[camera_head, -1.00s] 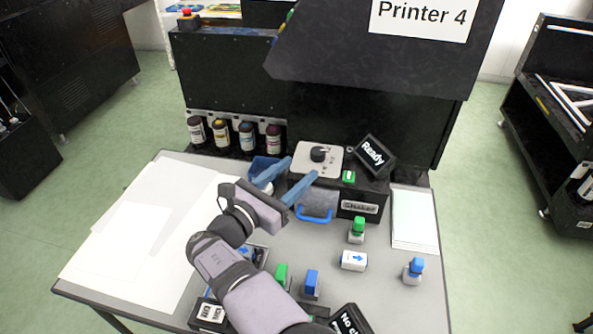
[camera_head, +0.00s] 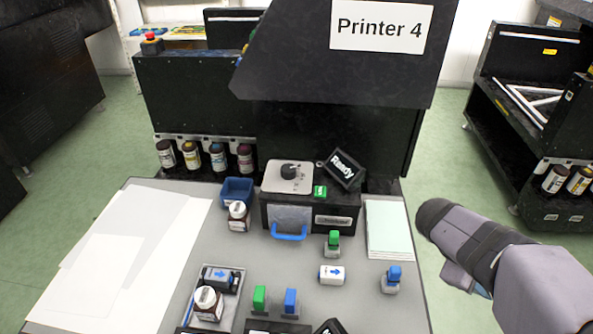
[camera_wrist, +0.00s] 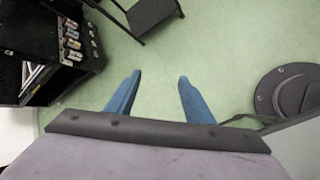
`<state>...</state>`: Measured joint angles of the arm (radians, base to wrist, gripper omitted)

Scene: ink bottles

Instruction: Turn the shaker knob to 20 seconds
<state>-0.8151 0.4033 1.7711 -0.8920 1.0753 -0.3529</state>
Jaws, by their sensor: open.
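The shaker (camera_head: 312,213) is a black box at the back of the table, with a blue-handled clear door on its front. Its knob (camera_head: 289,171) is a dark round dial on a pale plate on top. The dial marks are too small to read. A small sign beside it (camera_head: 344,168) reads "Ready". My gripper (camera_wrist: 154,88) is open and empty in the wrist view, its two blue fingers apart over green floor. In the head view my arm is off the table to the right, and the fingers are mostly hidden behind it.
A blue bin (camera_head: 237,191) and a bottle (camera_head: 238,217) stand left of the shaker. Stamp-like blocks, green (camera_head: 332,243) and blue (camera_head: 391,279), stand in front. A tray (camera_head: 236,291) holds another bottle (camera_head: 208,303). White sheets (camera_head: 120,255) cover the table's left.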

